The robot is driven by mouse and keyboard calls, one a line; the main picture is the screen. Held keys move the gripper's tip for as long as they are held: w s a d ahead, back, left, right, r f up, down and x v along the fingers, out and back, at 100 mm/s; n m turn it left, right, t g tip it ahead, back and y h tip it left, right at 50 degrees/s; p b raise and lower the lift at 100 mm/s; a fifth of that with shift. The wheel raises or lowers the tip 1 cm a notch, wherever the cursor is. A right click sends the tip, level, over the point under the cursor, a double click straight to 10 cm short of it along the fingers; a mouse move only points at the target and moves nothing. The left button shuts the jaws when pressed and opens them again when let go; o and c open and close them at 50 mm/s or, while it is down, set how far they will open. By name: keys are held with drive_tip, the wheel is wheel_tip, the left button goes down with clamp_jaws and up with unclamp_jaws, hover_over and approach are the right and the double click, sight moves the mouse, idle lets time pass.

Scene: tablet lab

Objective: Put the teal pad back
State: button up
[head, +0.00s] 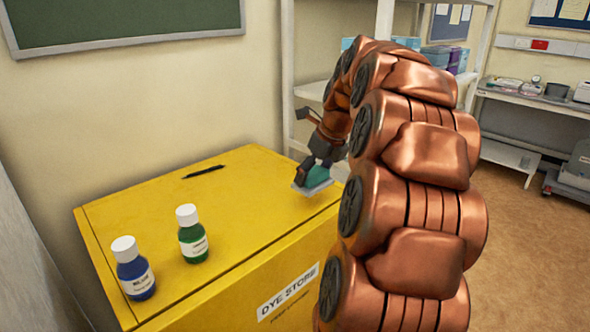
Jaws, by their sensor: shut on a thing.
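My gripper (320,164) is shut on the teal pad (318,178), at the far right corner of the yellow dye store cabinet (240,210). The pad shows as a small teal shape with a pale grey, flat underside or edge. My fingers hide part of it. I cannot tell whether the pad touches the cabinet top or is just above it.
A black pen (204,172) lies further back. The middle of the top is clear. A white shelf unit (305,60) stands behind my arm.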

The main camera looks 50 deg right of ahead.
drive_tip(key=w, duration=0.2)
drive_tip(key=w+d+p, duration=0.1)
drive_tip(key=w, duration=0.1)
drive_tip(key=w+d, duration=0.1)
drive_tip(key=w, duration=0.1)
drive_tip(key=shift+w+f+p, duration=0.2)
drive_tip(key=shift+w+p, duration=0.05)
drive_tip(key=shift+p, duration=0.05)
drive_tip(key=shift+w+d+f, duration=0.15)
drive_tip(key=shift+w+d, duration=0.05)
drive_tip(key=shift+w, duration=0.25)
drive_tip(key=shift+w+d+f, duration=0.1)
drive_tip(key=shift+w+d, duration=0.05)
drive_tip(key=shift+w, duration=0.3)
drive_tip(key=shift+f+p, duration=0.85)
drive_tip(key=shift+f, duration=0.85)
drive_tip(key=o, duration=1.1)
drive_tip(key=shift+f, duration=0.1)
